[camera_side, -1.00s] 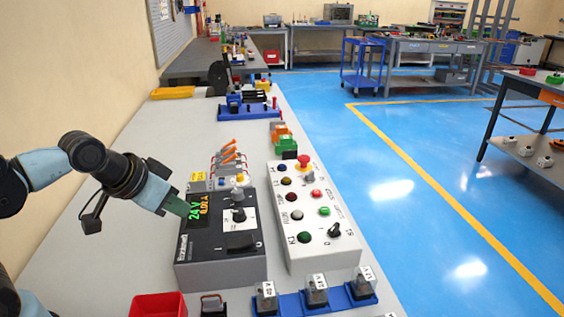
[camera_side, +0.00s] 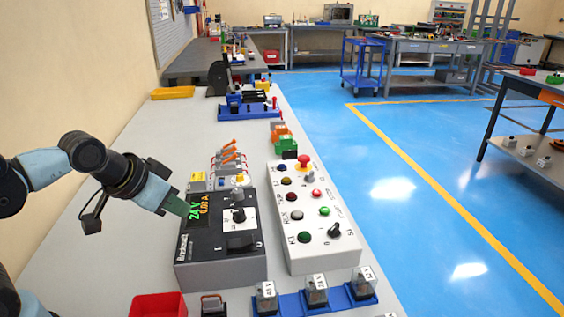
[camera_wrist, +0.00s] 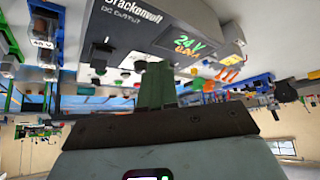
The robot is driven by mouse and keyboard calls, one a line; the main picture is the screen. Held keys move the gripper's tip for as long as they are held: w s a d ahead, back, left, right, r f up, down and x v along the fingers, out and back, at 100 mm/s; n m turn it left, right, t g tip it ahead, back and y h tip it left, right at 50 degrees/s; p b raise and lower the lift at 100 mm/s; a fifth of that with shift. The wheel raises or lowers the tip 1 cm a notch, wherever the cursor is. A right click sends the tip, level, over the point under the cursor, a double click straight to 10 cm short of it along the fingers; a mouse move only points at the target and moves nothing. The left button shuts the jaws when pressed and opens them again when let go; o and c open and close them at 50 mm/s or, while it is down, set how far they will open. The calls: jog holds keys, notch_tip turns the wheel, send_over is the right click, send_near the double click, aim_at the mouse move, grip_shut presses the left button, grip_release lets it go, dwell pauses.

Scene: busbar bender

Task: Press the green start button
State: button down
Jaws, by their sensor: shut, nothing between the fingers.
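A bright green button (camera_side: 324,211) sits on the right side of a light grey control box (camera_side: 335,261). A darker green round piece (camera_side: 304,237) sits near the box's front left; I cannot tell which one is the start button. My gripper (camera_side: 180,209) has green fingers, shut and empty, at the left edge of the black-topped power supply (camera_side: 240,268), left of the control box and apart from the buttons. In the wrist view the green fingers (camera_wrist: 157,84) are together below the power supply face (camera_wrist: 150,22). I cannot make out the green button in the wrist view.
The control box also has a red mushroom button (camera_side: 304,163), a red button (camera_side: 317,193) and a black selector (camera_side: 335,230). Orange-handled levers (camera_side: 230,157) stand behind the power supply. A red bin (camera_side: 158,305) and blue-based blocks (camera_side: 316,297) are in front. Bench left of the supply is clear.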

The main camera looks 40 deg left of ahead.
dwell(0.6)
jog(key=w+d+r+n+h, duration=0.1)
jog(key=w+d+r, duration=0.2)
jog(key=w, duration=0.3)
jog(key=w+d+r+h, duration=0.1)
jog(key=w+d+r, duration=0.1)
jog(key=w+d, duration=0.35)
jog(key=n+h, duration=0.1)
jog(key=h, duration=0.2)
send_over(320, 210)
jog(key=f, duration=0.2)
jog(key=shift+d, duration=0.1)
jog(key=shift+t, duration=0.3)
jog(key=shift+f, duration=4.4)
jog(key=shift+f, duration=0.1)
jog(key=shift+f, duration=0.3)
